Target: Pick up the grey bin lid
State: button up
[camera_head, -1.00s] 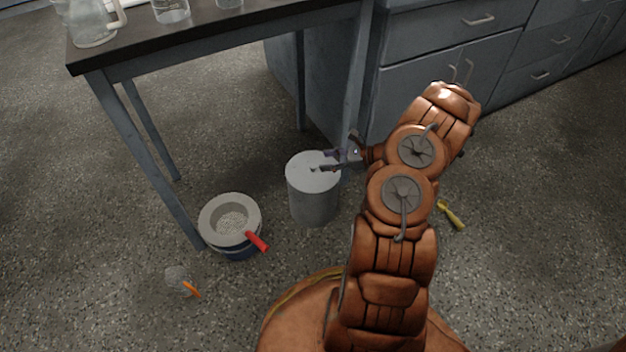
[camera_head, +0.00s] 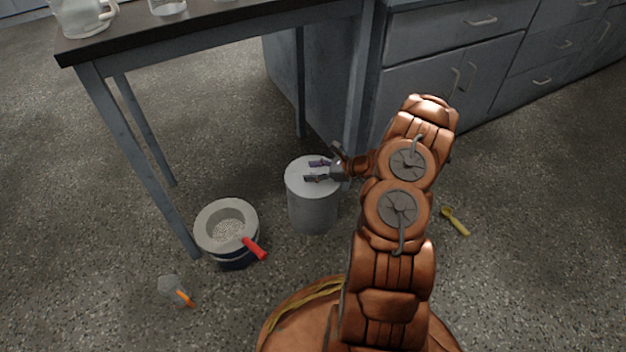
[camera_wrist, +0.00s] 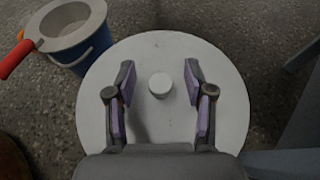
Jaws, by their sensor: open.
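The grey bin lid (camera_head: 300,176) lies flat on top of the grey cylindrical bin (camera_head: 313,212), which stands upright on the floor. In the wrist view the lid (camera_wrist: 165,48) is a round disc with a small round knob (camera_wrist: 160,85) at its middle. My gripper (camera_head: 317,170) is over the lid, coming from the right side in the head view. In the wrist view my gripper (camera_wrist: 160,104) is open, with one finger on each side of the knob and a gap to it on both sides. The fingers hide part of the lid, and the knob is hard to make out in the head view.
A blue bucket with a grey top (camera_head: 228,230) and a red handle (camera_head: 254,248) stands left of the bin. A scoop with an orange handle (camera_head: 184,297) and a yellow-handled tool (camera_head: 455,222) lie on the floor. A table leg (camera_head: 150,165) and cabinets (camera_head: 440,90) stand behind.

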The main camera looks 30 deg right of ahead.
aim_at(313, 171)
jog(key=shift+c, duration=0.4)
grip_shut()
jog(key=shift+r, duration=0.1)
jog(key=shift+r+p, duration=0.35)
notch_tip(313, 171, up, 3)
jog(key=shift+r+p, duration=0.15)
jog(key=shift+p, duration=0.85)
jog(key=s+a+p, duration=0.2)
jog(key=s+a, duration=0.1)
jog(key=s, duration=0.4)
jog(key=s+a+p, duration=0.2)
jog(key=s+a, duration=0.1)
jog(key=s, duration=0.4)
jog(key=shift+s+a+r, duration=0.3)
jog(key=shift+s+r, duration=0.05)
jog(key=shift+r, duration=0.05)
